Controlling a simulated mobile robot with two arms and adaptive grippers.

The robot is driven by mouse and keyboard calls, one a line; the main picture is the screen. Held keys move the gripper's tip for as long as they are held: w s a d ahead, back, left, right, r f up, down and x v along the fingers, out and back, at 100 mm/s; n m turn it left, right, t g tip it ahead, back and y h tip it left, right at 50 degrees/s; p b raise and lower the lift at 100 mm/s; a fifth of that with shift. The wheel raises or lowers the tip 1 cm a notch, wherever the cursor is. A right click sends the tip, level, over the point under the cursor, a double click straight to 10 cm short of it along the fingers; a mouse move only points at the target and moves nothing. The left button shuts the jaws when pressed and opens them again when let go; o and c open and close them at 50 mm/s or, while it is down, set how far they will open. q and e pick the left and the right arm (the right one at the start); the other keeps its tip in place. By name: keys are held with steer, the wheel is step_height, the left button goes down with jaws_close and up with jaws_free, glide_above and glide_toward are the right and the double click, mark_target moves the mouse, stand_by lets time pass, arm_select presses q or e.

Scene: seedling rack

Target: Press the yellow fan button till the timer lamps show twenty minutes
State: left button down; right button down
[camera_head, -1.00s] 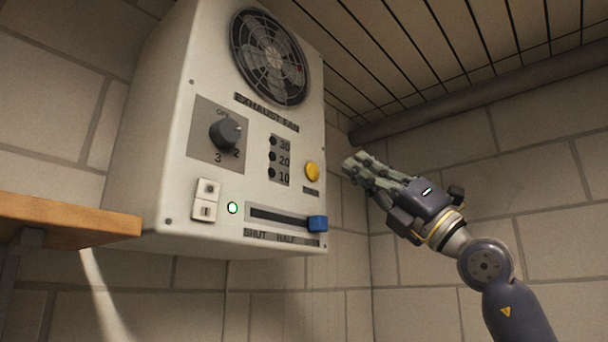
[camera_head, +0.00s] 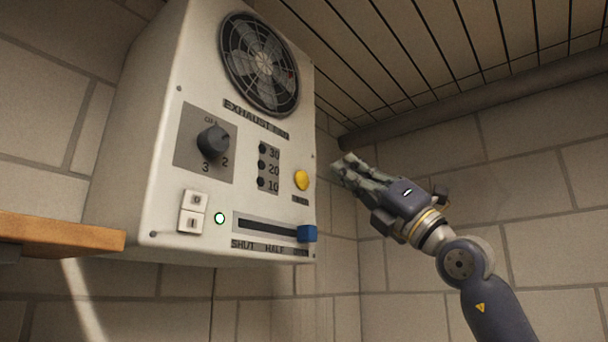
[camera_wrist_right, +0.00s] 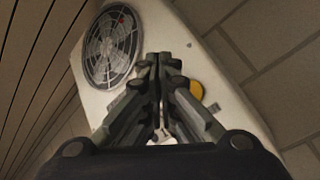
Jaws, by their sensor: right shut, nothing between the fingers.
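The yellow fan button (camera_head: 301,180) is round and sits near the right edge of the white exhaust fan box (camera_head: 150,150). It also shows in the right wrist view (camera_wrist_right: 197,90), just right of my fingers. The timer lamps (camera_head: 262,166) are a column marked 30, 20 and 10; all look dark. My right gripper (camera_head: 339,167) is shut and empty, to the right of the button and apart from it in the head view. In the wrist view its fingertips (camera_wrist_right: 160,60) point toward the box. My left gripper is not in view.
The box also has a rotary knob (camera_head: 213,141), white 0/I switches (camera_head: 193,212), a lit green lamp (camera_head: 219,218) and a blue slider (camera_head: 307,233) at the right end of its slot. A wooden shelf (camera_head: 60,232) juts in at left. A pipe (camera_head: 480,100) runs along the ceiling.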

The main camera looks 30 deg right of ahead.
mark_target(302, 180)
steer(key=shift+w+a+p, duration=0.25)
steer(key=shift+w+a, duration=0.1)
steer(key=shift+w, duration=0.45)
steer(key=shift+w+a+p, duration=0.2)
steer(key=shift+w+a, duration=0.1)
steer(key=shift+w, duration=0.45)
steer(key=shift+w+a+p, duration=0.25)
steer(key=shift+w+a, duration=0.1)
steer(key=shift+w, duration=0.45)
steer(key=shift+w, duration=0.1)
steer(key=shift+w+a, duration=0.15)
steer(key=shift+w, duration=0.15)
steer(key=shift+w+a, duration=0.15)
steer(key=shift+w, duration=0.25)
steer(key=shift+s, duration=0.1)
stand_by(0.5)
steer(key=shift+s+d+b, duration=0.2)
steer(key=shift+s+b, duration=0.35)
steer(key=shift+s, duration=0.1)
